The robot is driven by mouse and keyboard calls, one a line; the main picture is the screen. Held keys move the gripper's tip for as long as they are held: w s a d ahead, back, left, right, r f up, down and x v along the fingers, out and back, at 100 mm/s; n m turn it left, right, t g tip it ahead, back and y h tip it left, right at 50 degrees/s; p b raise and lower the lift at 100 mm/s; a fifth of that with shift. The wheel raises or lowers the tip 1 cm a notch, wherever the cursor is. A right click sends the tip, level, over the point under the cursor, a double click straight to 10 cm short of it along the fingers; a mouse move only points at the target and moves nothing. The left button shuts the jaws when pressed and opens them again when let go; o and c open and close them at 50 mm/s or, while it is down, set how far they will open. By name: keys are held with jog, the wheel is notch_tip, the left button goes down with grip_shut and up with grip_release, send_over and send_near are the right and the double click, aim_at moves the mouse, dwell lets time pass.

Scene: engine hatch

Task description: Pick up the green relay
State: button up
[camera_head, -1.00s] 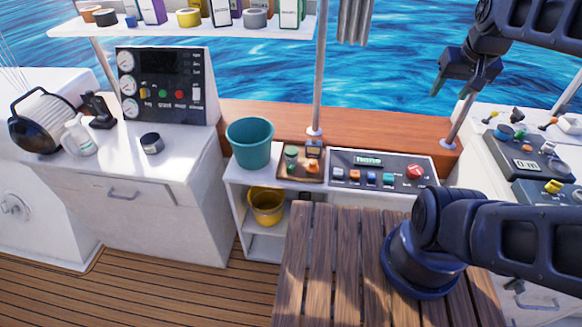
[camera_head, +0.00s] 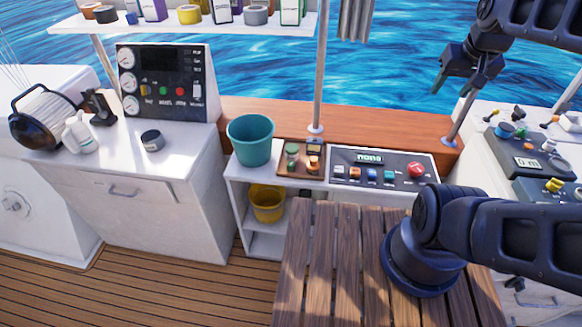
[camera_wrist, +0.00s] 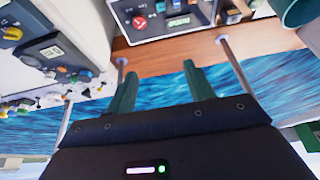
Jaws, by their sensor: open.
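A small green block (camera_head: 388,177), which looks like the green relay, sits at the right end of a row of coloured blocks on the dark control panel (camera_head: 432,171). Small green pieces (camera_head: 291,151) also stand in the brown tray (camera_head: 287,171) left of the panel, so I cannot be certain which is the relay. My gripper (camera_head: 458,86) is open and empty, raised above and right of the panel. In the wrist view my gripper (camera_wrist: 161,68) shows two spread fingers with water and the wooden ledge beyond. The panel's edge (camera_wrist: 160,38) shows at the top there.
A teal bucket (camera_head: 250,140) stands left of the tray. A yellow bucket (camera_head: 267,203) is on the shelf below. A thin post (camera_head: 321,70) rises behind the tray, and another (camera_head: 455,125) stands near my gripper. A slatted wooden table (camera_head: 330,260) is in front.

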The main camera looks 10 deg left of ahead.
jog(key=shift+c, duration=0.2)
jog(key=w+a+f+g+y, duration=0.1)
jog(key=w+a+f, duration=0.4)
jog(key=w+a, duration=0.4)
jog(key=m+g+h, duration=0.1)
jog(key=m+g, duration=0.1)
jog(key=m, duration=0.1)
send_over(291, 164)
jog(key=s, duration=0.2)
notch_tip(291, 164, down, 29)
jog(key=shift+w+f, duration=0.35)
jog(key=shift+f, duration=1.4)
jog(key=shift+w+f, duration=0.3)
jog(key=shift+f, duration=1.4)
jog(key=shift+w+f, duration=0.35)
jog(key=shift+f, duration=1.4)
jog(key=c, duration=1.1)
